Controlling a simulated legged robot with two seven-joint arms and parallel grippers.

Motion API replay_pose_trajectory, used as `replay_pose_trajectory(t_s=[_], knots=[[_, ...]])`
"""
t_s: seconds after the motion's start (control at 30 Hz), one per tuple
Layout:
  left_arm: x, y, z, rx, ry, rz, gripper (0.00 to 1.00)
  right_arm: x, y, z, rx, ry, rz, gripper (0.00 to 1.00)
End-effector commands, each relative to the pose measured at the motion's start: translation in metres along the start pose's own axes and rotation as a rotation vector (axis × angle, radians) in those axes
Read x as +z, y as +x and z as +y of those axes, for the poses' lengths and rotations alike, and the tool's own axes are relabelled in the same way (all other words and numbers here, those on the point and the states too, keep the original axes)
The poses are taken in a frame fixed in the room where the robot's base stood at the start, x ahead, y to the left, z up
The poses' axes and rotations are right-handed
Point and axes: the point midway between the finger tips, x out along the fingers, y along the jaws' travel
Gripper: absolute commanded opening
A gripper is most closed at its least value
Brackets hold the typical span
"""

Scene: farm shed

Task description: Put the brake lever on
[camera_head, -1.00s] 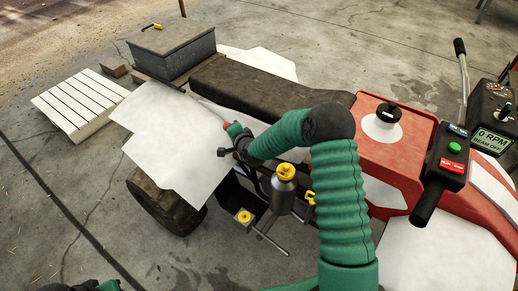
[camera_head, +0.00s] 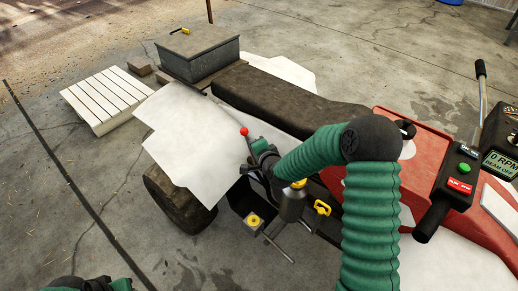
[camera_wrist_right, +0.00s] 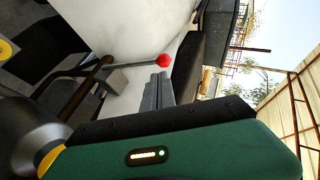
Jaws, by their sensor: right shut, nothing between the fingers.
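The brake lever (camera_head: 244,131) is a thin grey rod with a red knob, beside the dark seat and white bodywork of the vehicle. In the right wrist view, the lever (camera_wrist_right: 164,60) shows its red knob just beyond the fingertips, with its rod running left to a bracket. My right gripper (camera_head: 257,145) is shut and empty, close to the knob in the head view. Its grey fingers (camera_wrist_right: 158,88) lie together in the wrist view. I cannot tell whether they touch the knob. Part of my left arm shows at bottom left; its gripper is out of view.
The seat (camera_head: 285,100) lies behind the lever. A grey lidded box (camera_head: 200,55) and a white slatted pallet (camera_head: 105,100) stand farther back. A yellow-capped canister (camera_head: 292,205) is below my right forearm. The control panel (camera_head: 460,170) is at right.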

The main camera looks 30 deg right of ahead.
Motion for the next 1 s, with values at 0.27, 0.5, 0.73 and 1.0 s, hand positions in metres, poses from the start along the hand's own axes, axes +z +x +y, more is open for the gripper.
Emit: replay_pose_trajectory(t_s=[0.27, 0.5, 0.73, 1.0], knots=[[-0.001, -0.004, 0.000, 0.000, 0.000, 0.000, 0.36, -0.001, -0.035, 0.000, -0.002, 0.000, 0.002, 0.00], [-0.001, -0.004, 0.000, 0.000, 0.000, 0.000, 0.36, -0.001, -0.035, 0.001, 0.000, 0.000, 0.002, 0.00], [-0.001, -0.005, 0.000, 0.000, 0.000, 0.000, 0.36, 0.000, -0.036, 0.001, 0.001, -0.003, 0.000, 0.00], [-0.016, -0.068, 0.000, 0.000, 0.000, 0.001, 0.36, 0.061, -0.156, -0.006, 0.304, -0.724, -0.329, 0.00]])
